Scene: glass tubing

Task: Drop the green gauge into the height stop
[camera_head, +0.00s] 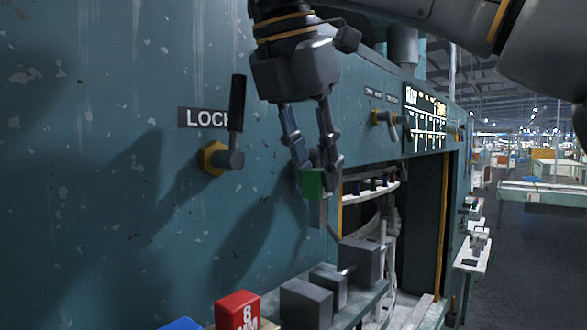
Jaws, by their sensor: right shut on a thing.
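The green gauge (313,184) has a green block at its top and a greyish part (317,212) below. My right gripper (318,170) hangs down in the middle of the view and is shut on the gauge, holding it upright in the air in front of the teal machine wall. Below and to the right, a dark grey stepped fixture (360,262) with a small rod stands on a ledge; it looks like the height stop, but its slot cannot be made out. The gauge is above it and apart from it. My left gripper is not in view.
A red block marked 8 (237,311) and a blue block (182,324) sit at the bottom edge. A lever with a LOCK label (203,118) sticks out of the wall at left. A curved white rack (370,190) and dark opening lie to the right.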

